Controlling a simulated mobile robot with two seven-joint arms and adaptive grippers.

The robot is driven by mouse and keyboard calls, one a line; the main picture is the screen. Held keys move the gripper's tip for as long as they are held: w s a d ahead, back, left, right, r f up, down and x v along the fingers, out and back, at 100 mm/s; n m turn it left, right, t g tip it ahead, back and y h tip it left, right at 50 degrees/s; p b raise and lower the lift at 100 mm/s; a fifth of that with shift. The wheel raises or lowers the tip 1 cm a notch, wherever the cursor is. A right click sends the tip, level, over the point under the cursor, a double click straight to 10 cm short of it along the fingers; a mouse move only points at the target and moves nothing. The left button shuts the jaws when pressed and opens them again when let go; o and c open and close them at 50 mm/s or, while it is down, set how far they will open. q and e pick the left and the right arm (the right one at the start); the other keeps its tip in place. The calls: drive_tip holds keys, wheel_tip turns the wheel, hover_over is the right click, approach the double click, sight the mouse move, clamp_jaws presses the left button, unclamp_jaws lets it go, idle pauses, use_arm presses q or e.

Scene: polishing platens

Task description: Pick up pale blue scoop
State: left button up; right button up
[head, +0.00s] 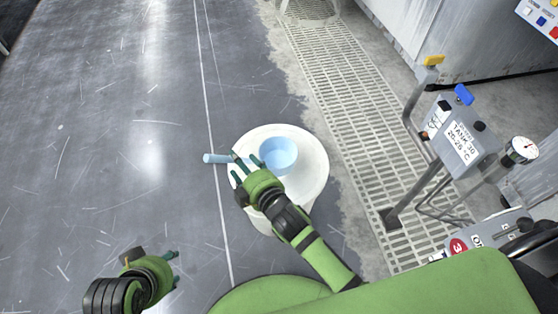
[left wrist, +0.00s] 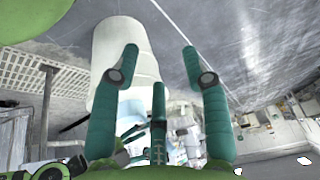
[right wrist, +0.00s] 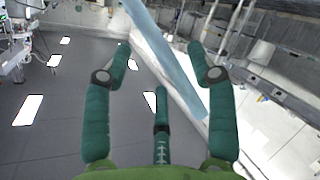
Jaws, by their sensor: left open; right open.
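The pale blue scoop (head: 278,153) has a round bowl on top of a white round stand (head: 308,185). Its straight handle (head: 214,158) sticks out to the left past the stand's rim. My right gripper (head: 240,165) is open at the handle, next to the bowl. In the right wrist view the handle (right wrist: 172,60) passes slantwise between the open fingers, nearer the right one; contact cannot be told. My left gripper (head: 174,268) is open and empty over the floor, lower left, apart from the scoop. The left wrist view shows its spread fingers (left wrist: 160,52).
A floor grating (head: 345,95) runs behind and right of the stand. A grey tank post with a label (head: 465,140) and a gauge (head: 522,150) stand at the right. The scratched grey floor (head: 100,150) at left is clear.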

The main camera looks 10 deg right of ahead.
drive_tip(key=b+x, duration=0.1)
drive_tip(key=x, duration=0.2)
drive_tip(key=shift+f, duration=0.2)
drive_tip(key=shift+w, duration=0.2)
use_arm(q)
drive_tip(key=w+d+r+t+h, duration=0.1)
drive_tip(key=w+d+r+t, duration=0.2)
drive_tip(key=w, duration=0.4)
drive_tip(key=shift+w+r+m+t, duration=0.3)
drive_tip(key=shift+w+r+t, duration=0.1)
drive_tip(key=shift+r+t, duration=0.4)
use_arm(e)
clamp_jaws()
